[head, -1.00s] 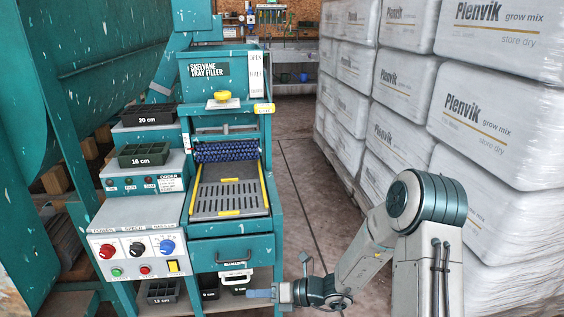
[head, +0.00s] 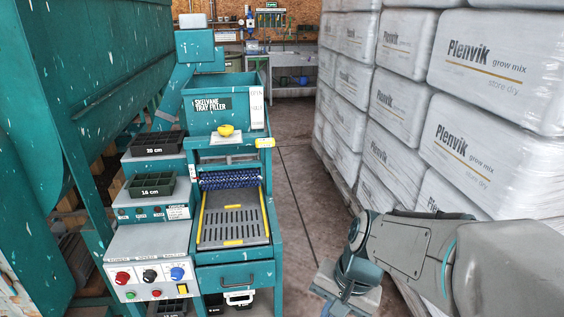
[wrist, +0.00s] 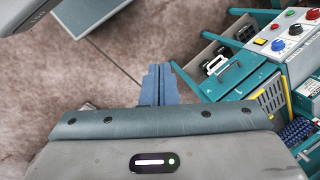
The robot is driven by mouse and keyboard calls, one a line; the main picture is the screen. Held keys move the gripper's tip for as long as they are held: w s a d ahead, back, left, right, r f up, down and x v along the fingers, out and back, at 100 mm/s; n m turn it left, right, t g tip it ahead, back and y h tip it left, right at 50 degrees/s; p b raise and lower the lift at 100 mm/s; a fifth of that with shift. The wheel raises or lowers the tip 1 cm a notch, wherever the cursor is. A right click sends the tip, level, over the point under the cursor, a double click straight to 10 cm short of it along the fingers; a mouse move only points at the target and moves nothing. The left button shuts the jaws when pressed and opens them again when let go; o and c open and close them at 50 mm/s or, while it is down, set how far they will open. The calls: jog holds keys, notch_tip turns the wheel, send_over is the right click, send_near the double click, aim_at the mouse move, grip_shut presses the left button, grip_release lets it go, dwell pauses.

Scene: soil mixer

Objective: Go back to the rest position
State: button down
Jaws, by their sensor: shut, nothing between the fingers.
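My gripper shows in the wrist view (wrist: 158,84), its two blue-grey fingers pressed together with nothing between them. It hangs over bare floor, apart from the teal tray filler (wrist: 235,78), which lies to the right in that view. In the head view my arm reaches in from the lower right, and the fingertips are not clearly visible there. The tray filler (head: 222,115) stands left of my arm, with its slotted bed (head: 233,225), yellow knob (head: 226,130) and drawer (head: 235,276).
Wrapped Plenvik grow mix bags (head: 490,65) are stacked high on the right, close to my arm. Dark trays, one marked 20 cm (head: 158,144), sit on the filler's left steps. A control panel (head: 150,272) is below. A clear floor aisle (head: 300,190) runs between filler and bags.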

jog(key=s+d+r+n+t+h+p, duration=0.2)
jog(key=d+r+n+h+p, duration=0.1)
jog(key=d+r, duration=0.3)
notch_tip(320, 180, up, 2)
jog(key=shift+s+r+n, duration=0.15)
jog(key=shift+s+n, duration=0.05)
jog(key=shift+n, duration=0.7)
jog(key=shift+a, duration=0.1)
dwell(1.0)
